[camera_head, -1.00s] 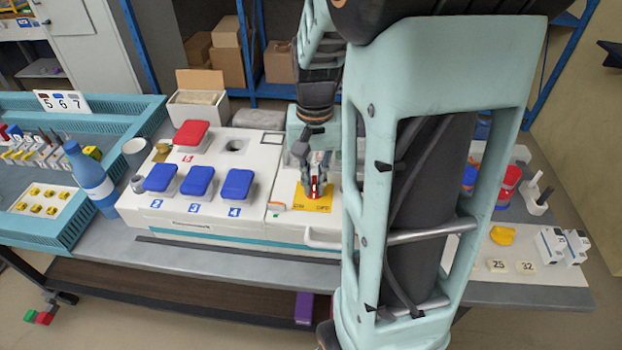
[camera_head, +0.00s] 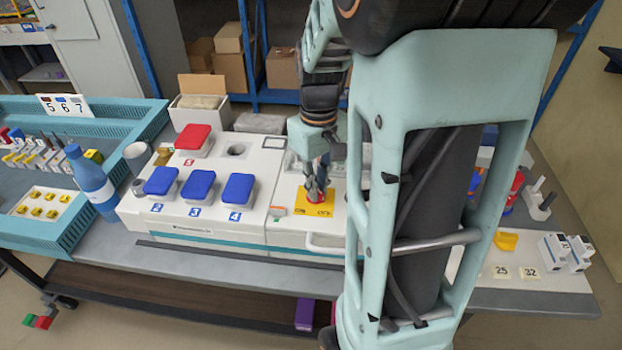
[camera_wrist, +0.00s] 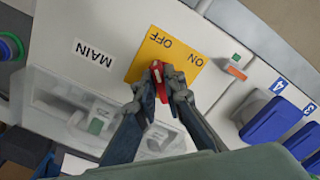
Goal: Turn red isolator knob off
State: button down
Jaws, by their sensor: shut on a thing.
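The red isolator knob (camera_wrist: 158,82) sits on a yellow plate (camera_wrist: 163,50) marked ON and OFF. In the wrist view the knob's red handle shows between my fingertips, with a pale mark along it. My gripper (camera_wrist: 160,86) is shut on the knob, one finger on each side. In the head view my gripper (camera_head: 317,192) points down at the yellow plate (camera_head: 318,209), and only a little red of the knob (camera_head: 316,201) shows. Which word the knob points at is hard to tell, as the fingers cover part of it.
Blue covers (camera_head: 199,185) and a red cover (camera_head: 194,138) stand on the white box left of the knob. A transparent cover (camera_wrist: 65,105) lies beside the plate. A handle bar (camera_head: 325,245) sticks out at the front. A blue bottle (camera_head: 90,180) stands farther left.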

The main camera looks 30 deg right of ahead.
dwell(0.5)
jog(key=c, duration=2)
grip_release()
jog(key=shift+r, duration=0.15)
notch_tip(320, 180, up, 12)
jog(key=shift+f, duration=0.1)
